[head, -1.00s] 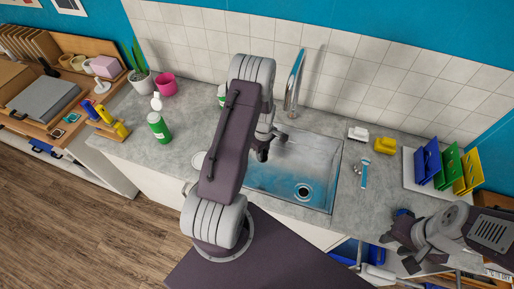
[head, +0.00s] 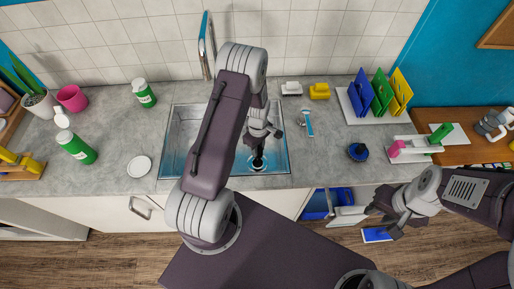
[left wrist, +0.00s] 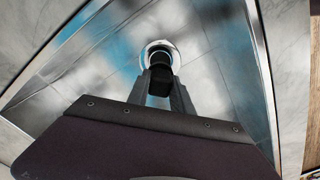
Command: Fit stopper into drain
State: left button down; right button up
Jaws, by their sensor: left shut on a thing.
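The steel sink (head: 180,127) is set into the grey counter. Its round drain (head: 257,168) is in the sink floor at the right side. My left gripper (head: 257,152) reaches down into the sink above the drain. In the left wrist view the left gripper (left wrist: 160,88) is shut on a dark stopper (left wrist: 159,80). The stopper overlaps the pale ring of the drain (left wrist: 150,48) there, and I cannot tell whether it touches or is seated. My right gripper (head: 384,220) is in front of the counter, empty, with its fingers apart.
The faucet (head: 207,45) rises behind the sink. A scrub brush (head: 308,122), a yellow sponge (head: 319,91) and a blue round-based item (head: 358,152) lie to the right. A white saucer (head: 139,166) and green bottles (head: 76,147) stand left. The sink's left half is clear.

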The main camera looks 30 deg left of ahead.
pick_arm(q)
jog(key=shift+d+f+b, duration=0.1)
jog(key=shift+f+b, duration=0.2)
jog(key=shift+f, duration=0.1)
jog(key=shift+f+b, duration=0.7)
jog(key=shift+f, duration=0.2)
jog(key=shift+f+b, duration=1.15)
jog(key=shift+f, duration=0.7)
jog(key=shift+f+b, duration=0.2)
jog(key=shift+b, duration=0.1)
jog(key=shift+f, duration=0.4)
jog(key=shift+f+b, duration=0.65)
dwell(0.9)
